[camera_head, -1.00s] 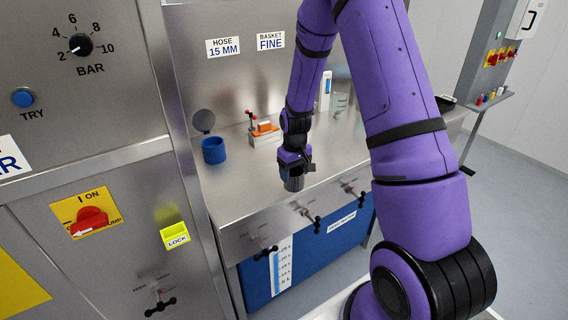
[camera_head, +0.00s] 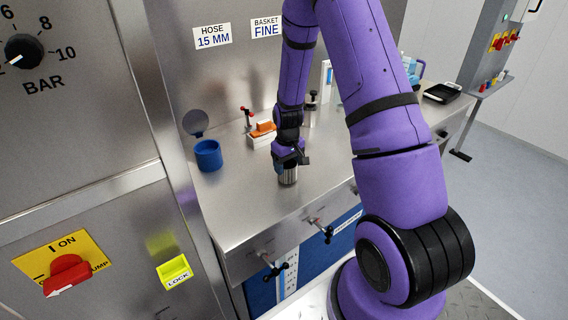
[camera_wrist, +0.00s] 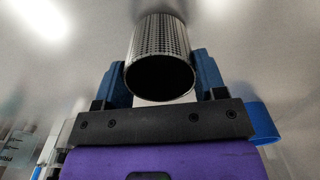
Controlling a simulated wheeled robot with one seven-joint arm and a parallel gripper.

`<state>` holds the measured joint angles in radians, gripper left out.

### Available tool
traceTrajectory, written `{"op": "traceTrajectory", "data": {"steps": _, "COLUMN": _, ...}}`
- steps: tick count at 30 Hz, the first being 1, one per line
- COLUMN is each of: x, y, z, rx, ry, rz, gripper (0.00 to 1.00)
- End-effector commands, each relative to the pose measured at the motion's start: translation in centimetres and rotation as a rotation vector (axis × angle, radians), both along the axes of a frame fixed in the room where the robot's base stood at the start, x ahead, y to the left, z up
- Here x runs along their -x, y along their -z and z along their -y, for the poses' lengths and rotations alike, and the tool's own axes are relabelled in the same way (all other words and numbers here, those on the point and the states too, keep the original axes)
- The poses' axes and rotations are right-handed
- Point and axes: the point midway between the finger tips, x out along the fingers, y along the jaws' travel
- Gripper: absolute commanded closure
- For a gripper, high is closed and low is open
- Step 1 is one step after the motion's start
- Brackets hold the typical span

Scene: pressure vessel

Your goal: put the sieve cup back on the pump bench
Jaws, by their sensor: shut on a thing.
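The sieve cup (camera_head: 288,176) is a metal cylinder with fine holes. In the wrist view the sieve cup (camera_wrist: 160,48) sits between the two blue fingers, its dark open mouth facing the camera. My gripper (camera_head: 289,162) is shut on it; my gripper (camera_wrist: 160,70) shows a finger on each side of the cup. The pump bench (camera_head: 246,205) is a steel worktop. The cup is upright over its front middle part. I cannot tell whether its base touches the top.
A blue cup (camera_head: 208,155) stands at the back left of the bench. A white box with an orange top (camera_head: 262,134) is behind my gripper. A black tray (camera_head: 442,93) lies at the far right. Black-handled valves (camera_head: 322,230) line the front edge. The bench's left front is bare.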

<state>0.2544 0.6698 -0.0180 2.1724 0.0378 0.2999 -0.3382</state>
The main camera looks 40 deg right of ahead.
Motion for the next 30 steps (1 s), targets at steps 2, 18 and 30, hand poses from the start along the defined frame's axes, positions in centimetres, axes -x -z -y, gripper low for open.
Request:
{"op": "traceTrajectory", "data": {"steps": 2, "x": 0.3, "y": 0.7, "z": 0.1, "rx": -0.001, "ry": 0.001, "rz": -0.001, "gripper": 0.64}}
{"op": "traceTrajectory", "data": {"steps": 18, "x": 0.2, "y": 1.0, "z": 0.1, "rx": 0.000, "ry": -0.001, "rz": 0.000, "gripper": 0.10}}
{"op": "traceTrajectory", "data": {"steps": 30, "x": 0.2, "y": -0.3, "z": 0.1, "rx": 0.001, "ry": -0.001, "rz": 0.002, "gripper": 0.10}}
